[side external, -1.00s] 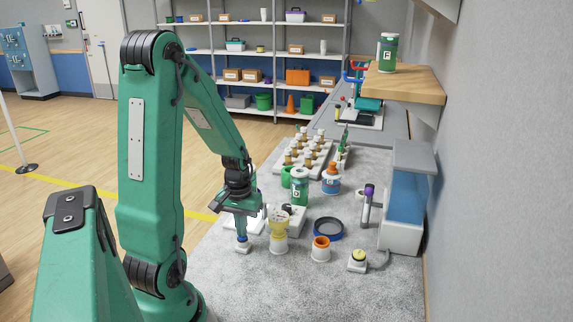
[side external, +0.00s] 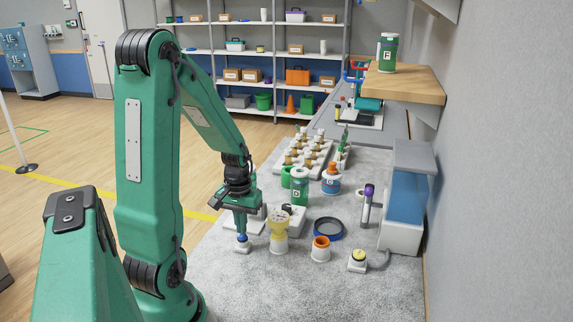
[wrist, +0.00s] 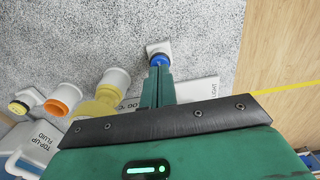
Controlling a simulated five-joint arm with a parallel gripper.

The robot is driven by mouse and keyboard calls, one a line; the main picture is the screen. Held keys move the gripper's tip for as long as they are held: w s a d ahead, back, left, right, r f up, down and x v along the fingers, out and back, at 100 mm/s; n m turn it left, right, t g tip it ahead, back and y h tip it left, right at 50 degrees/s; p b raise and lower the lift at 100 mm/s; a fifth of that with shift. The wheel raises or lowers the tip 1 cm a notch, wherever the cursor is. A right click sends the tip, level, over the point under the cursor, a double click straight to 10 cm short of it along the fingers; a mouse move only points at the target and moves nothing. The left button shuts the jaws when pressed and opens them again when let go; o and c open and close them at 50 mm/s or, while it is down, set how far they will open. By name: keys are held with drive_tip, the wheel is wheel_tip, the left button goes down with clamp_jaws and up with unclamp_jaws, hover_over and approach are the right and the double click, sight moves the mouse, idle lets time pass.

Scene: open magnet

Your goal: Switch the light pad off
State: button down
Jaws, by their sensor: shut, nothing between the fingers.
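A small white block with a blue round top (side external: 242,246) stands on the grey mat below my gripper (side external: 241,232). The block also shows in the wrist view (wrist: 158,54). My gripper is shut and empty, fingers pointing down, with its tips (wrist: 158,70) right at the blue top. I cannot tell whether they press on it. A flat white pad lettered LIGHT (wrist: 200,89) lies beside the block, partly hidden behind my fingers and wrist. In the side view the pad (side external: 257,227) looks plain white, and whether it is lit is unclear.
A dark blue ring (side external: 328,229) and a green jar (side external: 299,188) are behind. The front of the mat (side external: 300,295) is clear.

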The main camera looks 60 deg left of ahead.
sight(242, 236)
drive_tip(key=shift+r, duration=2.8)
drive_tip(key=d+r+m+t, duration=0.2)
drive_tip(key=d+r+m, duration=0.2)
drive_tip(key=d, duration=0.6)
drive_tip(key=d+r+m+t, duration=0.3)
drive_tip(key=d+r+m, duration=0.2)
drive_tip(key=d+r, duration=0.4)
drive_tip(key=shift+d+t, duration=0.3)
drive_tip(key=shift+d, duration=0.3)
drive_tip(key=shift+r, duration=0.1)
